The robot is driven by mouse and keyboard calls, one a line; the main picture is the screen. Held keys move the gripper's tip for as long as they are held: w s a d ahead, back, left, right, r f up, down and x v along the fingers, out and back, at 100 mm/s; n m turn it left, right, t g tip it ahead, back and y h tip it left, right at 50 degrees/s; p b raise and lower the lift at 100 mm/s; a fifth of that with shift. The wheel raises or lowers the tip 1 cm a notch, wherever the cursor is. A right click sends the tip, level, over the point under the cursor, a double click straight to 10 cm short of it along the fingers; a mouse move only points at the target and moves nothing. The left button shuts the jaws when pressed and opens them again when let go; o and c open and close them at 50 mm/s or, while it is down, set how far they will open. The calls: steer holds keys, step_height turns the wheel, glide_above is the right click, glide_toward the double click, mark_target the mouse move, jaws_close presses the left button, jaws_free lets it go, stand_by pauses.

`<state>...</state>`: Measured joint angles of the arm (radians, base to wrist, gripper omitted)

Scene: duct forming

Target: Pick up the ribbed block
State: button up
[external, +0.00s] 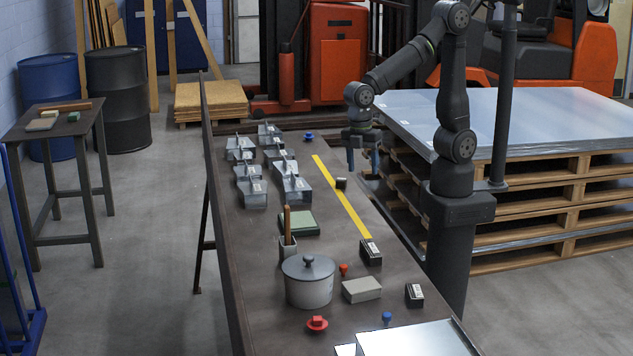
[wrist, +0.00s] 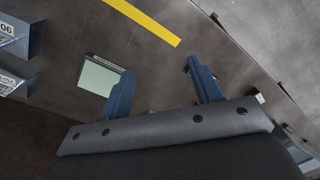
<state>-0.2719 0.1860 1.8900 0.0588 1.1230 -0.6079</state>
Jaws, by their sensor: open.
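My gripper (external: 362,163) points down over the far right part of the bench in the external view, open and empty. Its two blue fingers stand well apart in the wrist view (wrist: 165,85), with bare dark bench between them. I cannot make out ribs on any block. A small dark block (external: 341,183) sits beside the yellow strip, just nearer the external camera than my gripper. Two black blocks with pale labels, one at the strip's near end (external: 371,252) and one farther right (external: 414,295), and a plain grey block (external: 361,289) lie nearer.
Several metal bins (external: 292,189) stand on the bench's left side. A green-topped flat block (external: 300,223), a cup with a brown handle (external: 288,247) and a lidded grey pot (external: 308,283) stand nearer. Stacked pallets (external: 540,190) flank the right side.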

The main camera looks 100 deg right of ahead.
steer(key=w+a+n, duration=0.2)
steer(key=a+n, duration=0.6)
steer(key=a, duration=1)
glide_above(370, 248)
steer(key=s, duration=0.1)
steer(key=shift+t, duration=0.4)
step_height(370, 248, down, 11)
steer(key=shift+w+f, duration=0.2)
steer(key=shift+f, duration=1.35)
steer(key=shift+w+f, duration=0.2)
steer(key=shift+f, duration=1.35)
steer(key=shift+c, duration=0.2)
jaws_close()
